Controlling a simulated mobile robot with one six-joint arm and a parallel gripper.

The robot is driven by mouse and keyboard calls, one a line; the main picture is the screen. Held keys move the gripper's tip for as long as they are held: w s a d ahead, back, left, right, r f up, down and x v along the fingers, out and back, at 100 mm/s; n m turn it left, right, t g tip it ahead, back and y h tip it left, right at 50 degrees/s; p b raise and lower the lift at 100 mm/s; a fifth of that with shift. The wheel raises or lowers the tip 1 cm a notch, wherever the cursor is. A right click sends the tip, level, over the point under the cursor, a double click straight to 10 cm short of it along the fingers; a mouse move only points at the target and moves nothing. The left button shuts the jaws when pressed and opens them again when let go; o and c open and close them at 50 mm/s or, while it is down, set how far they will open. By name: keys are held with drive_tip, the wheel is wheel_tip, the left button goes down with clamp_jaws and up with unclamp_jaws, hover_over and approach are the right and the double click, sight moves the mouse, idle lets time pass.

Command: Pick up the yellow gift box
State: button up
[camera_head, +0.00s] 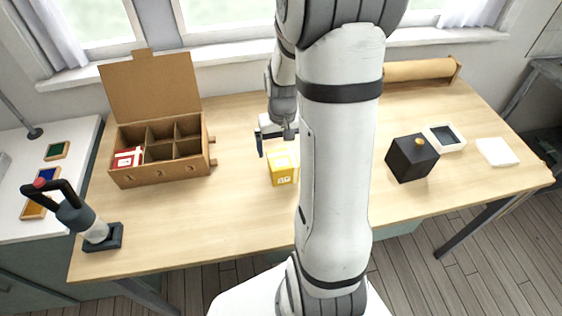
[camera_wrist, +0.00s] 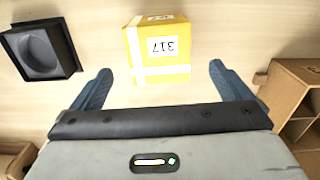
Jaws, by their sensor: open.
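The yellow gift box (camera_head: 282,167) stands on the wooden table, left of my arm in the head view. It has white ribbon bands and a white label. In the wrist view the yellow gift box (camera_wrist: 158,50) shows its label reading 317, upside down. My gripper (camera_wrist: 160,82) is open and empty, its two blue-grey fingers spread wide. The box lies ahead of the fingertips, centred between them and apart from both. In the head view my gripper (camera_head: 266,146) is just behind the box and partly hidden by my arm.
A cardboard box with compartments (camera_head: 163,172) stands at left, lid open, a red and white box (camera_head: 128,157) in one compartment. A black box with a gold knob (camera_head: 411,158), a framed tray (camera_head: 444,138) and a white pad (camera_head: 497,151) lie at right. A stamping press (camera_head: 88,220) stands front left.

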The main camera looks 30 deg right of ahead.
sight(283, 158)
wheel_tip(283, 158, down, 6)
drive_tip(key=shift+s+f+p, duration=0.15)
drive_tip(key=shift+f+p, duration=0.1)
drive_tip(key=shift+p, duration=0.1)
drive_tip(key=shift+c, duration=0.5)
drive_tip(key=c, duration=1.1)
drive_tip(key=shift+c, duration=0.2)
